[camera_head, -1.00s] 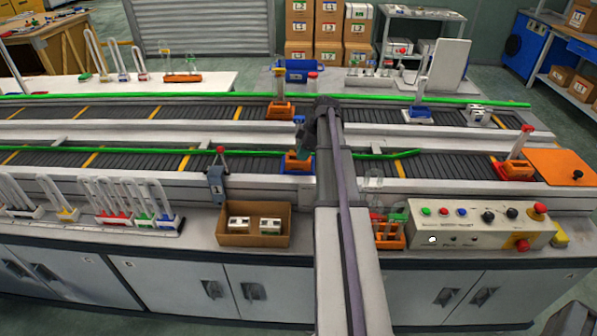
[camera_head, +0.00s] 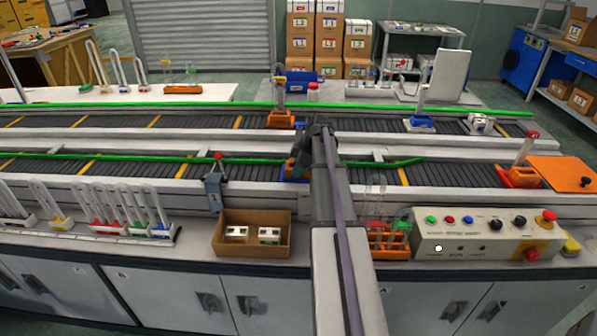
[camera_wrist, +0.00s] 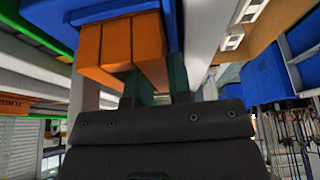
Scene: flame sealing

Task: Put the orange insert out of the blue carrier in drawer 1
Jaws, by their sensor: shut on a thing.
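The orange insert (camera_wrist: 118,48) fills much of the upper left of the wrist view, as upright blocks side by side. The blue carrier (camera_wrist: 118,12) shows directly against its top edge; I cannot tell whether the two are still joined. My gripper (camera_wrist: 160,86) has dark green fingers at the insert's near right part and is shut on it. In the head view my gripper (camera_head: 299,160) is over the near conveyor, and the orange insert (camera_head: 291,172) is partly hidden behind my arm. I cannot make out a drawer marked 1.
The near conveyor (camera_head: 460,174) has a green rail (camera_head: 110,157). A cardboard box (camera_head: 252,246) with two white blocks, an orange rack (camera_head: 390,243) and a control panel (camera_head: 480,236) stand on the front bench.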

